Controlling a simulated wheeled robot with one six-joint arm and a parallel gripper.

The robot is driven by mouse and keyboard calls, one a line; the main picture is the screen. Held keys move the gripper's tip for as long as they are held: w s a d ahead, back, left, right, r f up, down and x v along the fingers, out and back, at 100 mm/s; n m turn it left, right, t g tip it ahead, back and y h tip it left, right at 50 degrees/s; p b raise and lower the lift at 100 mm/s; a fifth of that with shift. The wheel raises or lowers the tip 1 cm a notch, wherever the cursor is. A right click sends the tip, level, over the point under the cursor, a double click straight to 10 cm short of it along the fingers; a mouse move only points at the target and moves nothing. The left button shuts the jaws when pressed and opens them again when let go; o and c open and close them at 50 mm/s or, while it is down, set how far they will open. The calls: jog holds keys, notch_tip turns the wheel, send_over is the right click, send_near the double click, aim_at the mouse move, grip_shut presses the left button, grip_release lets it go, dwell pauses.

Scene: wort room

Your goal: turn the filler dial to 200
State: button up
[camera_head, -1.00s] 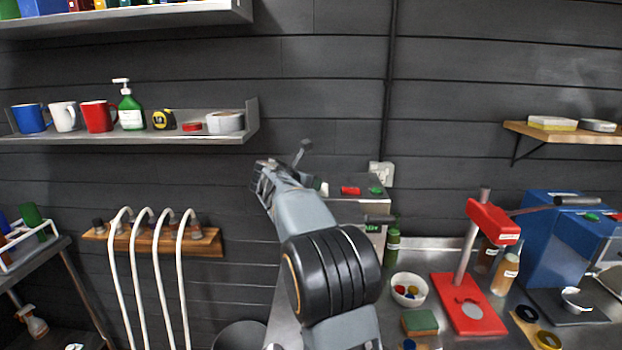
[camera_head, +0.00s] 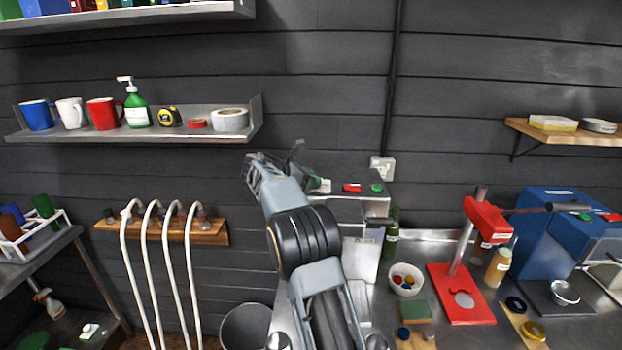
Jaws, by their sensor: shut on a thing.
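The filler appears to be the steel machine (camera_head: 360,204) behind my arm, with a red and a green button on its top. My arm covers much of its left and front, and I cannot make out its dial or any setting on it. My gripper (camera_head: 262,170) shows at the upper left end of my arm, left of the machine's buttons and against the dark wall. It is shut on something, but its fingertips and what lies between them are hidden. Whether it touches the machine cannot be told.
Right of the machine are a green bottle (camera_head: 391,236), a bowl of caps (camera_head: 406,280), a red press (camera_head: 461,300) and a blue machine (camera_head: 547,240). White hoses (camera_head: 158,275) hang at left. A grey bin (camera_head: 245,328) stands below. A shelf with mugs (camera_head: 135,135) is above left.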

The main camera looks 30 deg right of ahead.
jog(key=o, duration=0.9)
jog(key=shift+w+a, duration=0.1)
jog(key=shift+a, duration=0.05)
jog(key=b+v, duration=0.1)
jog(key=v, duration=1.2)
jog(key=shift+a+r, duration=0.15)
jog(key=shift+a, duration=0.15)
jog(key=shift+w, duration=0.1)
